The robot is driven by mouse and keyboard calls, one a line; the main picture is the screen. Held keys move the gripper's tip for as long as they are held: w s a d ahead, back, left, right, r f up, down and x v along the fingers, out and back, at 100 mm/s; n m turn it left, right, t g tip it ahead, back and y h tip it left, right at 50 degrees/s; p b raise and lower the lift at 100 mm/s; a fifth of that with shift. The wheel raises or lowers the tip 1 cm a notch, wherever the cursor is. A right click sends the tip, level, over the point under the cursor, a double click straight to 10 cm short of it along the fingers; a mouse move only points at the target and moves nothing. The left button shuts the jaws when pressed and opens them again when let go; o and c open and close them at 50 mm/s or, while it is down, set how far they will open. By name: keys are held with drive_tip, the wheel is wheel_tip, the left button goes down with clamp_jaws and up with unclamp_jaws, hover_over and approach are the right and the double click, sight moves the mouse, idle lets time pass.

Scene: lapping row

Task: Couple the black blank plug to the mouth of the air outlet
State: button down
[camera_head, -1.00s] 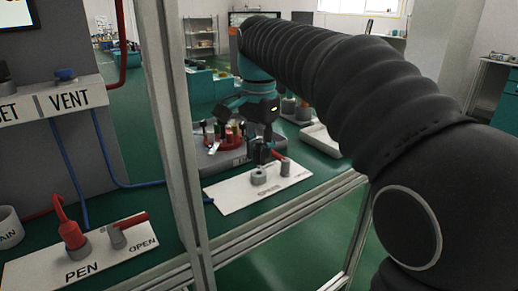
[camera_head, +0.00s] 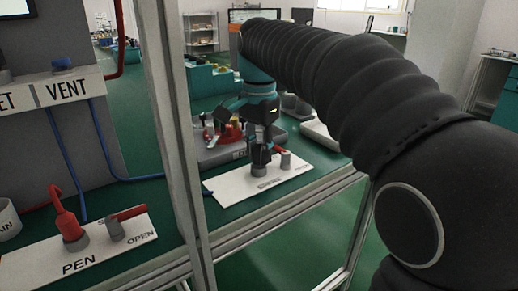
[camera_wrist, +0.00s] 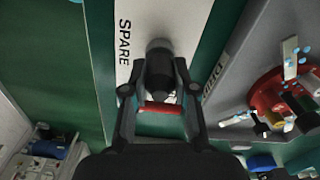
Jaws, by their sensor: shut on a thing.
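My gripper (camera_head: 260,158) points down over the white SPARE plate (camera_head: 228,187) and is shut on the black blank plug. In the wrist view the plug (camera_wrist: 160,62) is a dark, round-ended cylinder between the fingertips of my gripper (camera_wrist: 159,88). The grey air outlet (camera_head: 258,170) stands on the plate directly below the fingers in the head view. The fingers hide its mouth, so I cannot tell whether plug and mouth touch. In the wrist view the outlet is hidden or cannot be told apart from the plug.
A grey valve post (camera_head: 285,160) with a red lever stands close right of my gripper. A red bar (camera_wrist: 160,107) crosses between the fingers in the wrist view. A red round holder (camera_wrist: 285,100) with several items stands behind. A metal frame post (camera_head: 180,150) rises left.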

sight(260, 143)
drive_tip(key=shift+f, duration=0.3)
drive_tip(key=c, duration=0.8)
unclamp_jaws()
wheel_tip(260, 143, up, 12)
drive_tip(key=shift+d, duration=0.1)
